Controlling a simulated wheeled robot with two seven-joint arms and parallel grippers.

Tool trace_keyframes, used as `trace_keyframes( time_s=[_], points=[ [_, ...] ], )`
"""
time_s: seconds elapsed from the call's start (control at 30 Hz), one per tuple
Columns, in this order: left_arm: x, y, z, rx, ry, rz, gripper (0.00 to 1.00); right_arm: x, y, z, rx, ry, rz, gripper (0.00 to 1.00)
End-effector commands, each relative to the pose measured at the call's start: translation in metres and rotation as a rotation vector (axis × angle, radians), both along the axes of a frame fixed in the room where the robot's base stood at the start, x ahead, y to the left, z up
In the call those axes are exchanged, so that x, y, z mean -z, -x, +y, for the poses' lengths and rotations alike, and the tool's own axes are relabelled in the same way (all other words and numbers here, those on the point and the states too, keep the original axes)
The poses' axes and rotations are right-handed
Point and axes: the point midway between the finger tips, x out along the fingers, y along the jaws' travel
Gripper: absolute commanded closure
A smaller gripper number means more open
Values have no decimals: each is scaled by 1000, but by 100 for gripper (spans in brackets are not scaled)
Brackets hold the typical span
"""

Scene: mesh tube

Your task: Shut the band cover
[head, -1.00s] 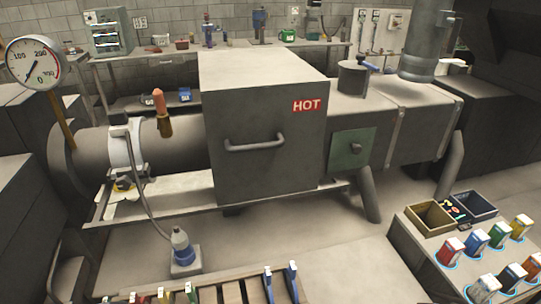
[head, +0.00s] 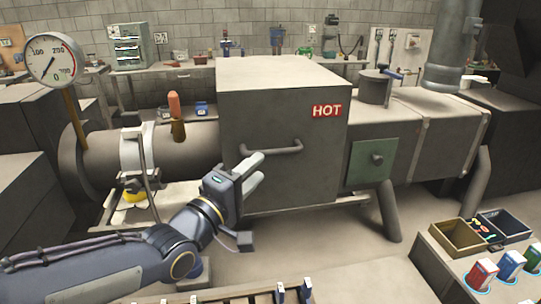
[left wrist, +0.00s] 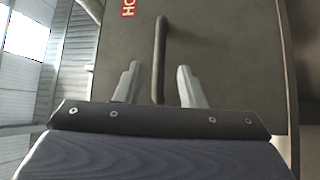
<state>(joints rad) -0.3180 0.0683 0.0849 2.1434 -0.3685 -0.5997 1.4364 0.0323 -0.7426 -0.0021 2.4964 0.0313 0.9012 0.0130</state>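The band cover seems to be the big grey box (head: 284,100) with a red HOT label, set between the round pipe on the left and the square duct on the right. Its bar handle (head: 272,148) runs across the front face. My left gripper (head: 259,167) is in front of that face, just below the handle's left part. In the left wrist view the handle (left wrist: 160,45) lies between the two spread fingers (left wrist: 158,75), and I cannot tell if they touch it. My right gripper is not in view.
A dial gauge (head: 54,60) stands at the left above the pipe (head: 92,158). A green panel (head: 372,160) is on the duct right of the box. The floor between is clear.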

Motion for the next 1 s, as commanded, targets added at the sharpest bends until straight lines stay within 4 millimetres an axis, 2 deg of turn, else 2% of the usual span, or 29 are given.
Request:
trace_keyframes(
  time_s=[0.43,0.6,0.83,0.87,1.0],
  points=[
    [-10,-52,-36,0,1,2,64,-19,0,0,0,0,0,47],
    [-10,-61,-41,-2,1,0,64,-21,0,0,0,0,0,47],
    [-10,-61,-41,-2,1,0,64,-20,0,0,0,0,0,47],
    [-10,-61,-41,-2,1,1,65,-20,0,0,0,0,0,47],
    [-10,-61,-41,-2,1,1,84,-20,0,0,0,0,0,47]
  ],
)
